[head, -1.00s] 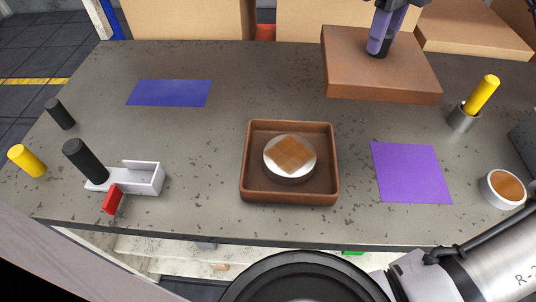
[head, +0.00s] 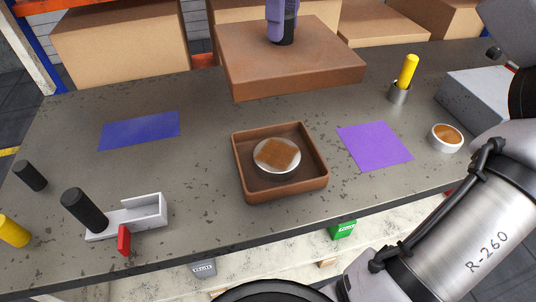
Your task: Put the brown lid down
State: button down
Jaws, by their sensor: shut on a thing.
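The brown lid (head: 290,68) is a wide, flat square slab with a dark knob on top, at the top middle of the head view. My gripper (head: 283,28), with purple fingers, is shut on the knob. The lid appears held above the back part of the table; its exact height is hard to tell. Below it, nearer me, an open brown square box (head: 240,178) stands on the grey table (head: 200,180). In the box is a round white thing (head: 262,168) with a brown square patch on top (head: 277,153).
A blue mat (head: 140,130) lies left and a purple mat (head: 375,145) right, both bare. A yellow peg (head: 409,70) stands in a metal holder. A white cup (head: 446,138) is at right; black cylinders and a white-and-red fixture (head: 140,215) are at left. Cardboard boxes stand behind.

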jog(key=shift+s+f, duration=0.1)
jog(key=shift+f, duration=0.2)
notch_tip(320, 180, down, 19)
jog(key=shift+f+p, duration=0.2)
jog(key=shift+p, duration=0.15)
jog(key=shift+f, duration=0.1)
jog(key=shift+f+b, duration=0.35)
jog(key=shift+b, duration=0.2)
jog(key=c, duration=1.1)
grip_release()
jog(key=shift+r, duration=0.1)
